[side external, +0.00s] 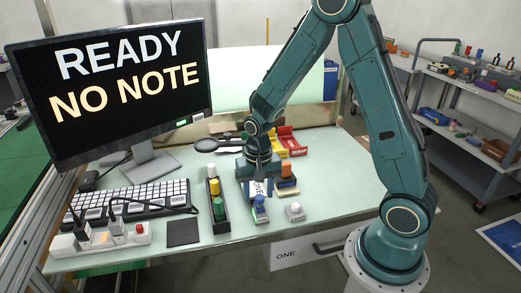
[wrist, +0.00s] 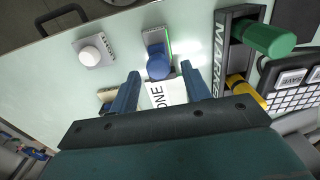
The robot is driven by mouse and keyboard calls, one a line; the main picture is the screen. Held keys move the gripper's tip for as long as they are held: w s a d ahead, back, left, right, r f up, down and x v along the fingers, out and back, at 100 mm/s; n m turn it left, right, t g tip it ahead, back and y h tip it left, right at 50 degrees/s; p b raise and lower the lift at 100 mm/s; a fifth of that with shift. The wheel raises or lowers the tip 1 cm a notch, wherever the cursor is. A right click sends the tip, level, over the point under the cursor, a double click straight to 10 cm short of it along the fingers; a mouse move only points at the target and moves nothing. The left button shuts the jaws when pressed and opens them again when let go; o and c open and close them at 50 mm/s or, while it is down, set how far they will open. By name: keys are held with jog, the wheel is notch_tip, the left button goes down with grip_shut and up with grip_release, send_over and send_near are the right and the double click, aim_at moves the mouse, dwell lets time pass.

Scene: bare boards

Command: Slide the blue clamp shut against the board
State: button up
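The blue clamp (wrist: 158,62) is a rounded blue piece on a pale grey base, just ahead of my fingertips in the wrist view. It also shows in the side view (side external: 260,205), in front of my gripper. A thin green strip lies along one side of its base. A white board or card marked "ONE" (wrist: 160,94) reaches from between my fingers toward the clamp. I cannot tell whether clamp and board touch. My gripper (wrist: 161,82) points down with its fingers apart, one on each side of the card; it also shows in the side view (side external: 258,188).
A white knob on a base (wrist: 93,53) stands beside the clamp. A dark tray of markers (side external: 217,207) stands on the other side. A keyboard (side external: 133,201), power strip (side external: 100,239) and monitor (side external: 115,85) reading "READY NO NOTE" are left. Red and yellow bins (side external: 287,141) stand behind.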

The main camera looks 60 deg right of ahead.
aim_at(260, 197)
jog(key=shift+r, duration=0.1)
notch_tip(260, 197, up, 14)
jog(key=shift+f, duration=0.2)
dwell(0.8)
jog(key=s+a+r+n+t, duration=0.2)
jog(key=s+r+n, duration=0.2)
jog(key=s, duration=0.4)
jog(key=s+a+r+n+t, duration=0.3)
jog(key=s+r+n, duration=0.2)
jog(key=s, duration=0.3)
jog(key=shift+s+a+r+t, duration=0.15)
jog(key=shift+s+r+t, duration=0.05)
jog(key=shift+s+t, duration=0.1)
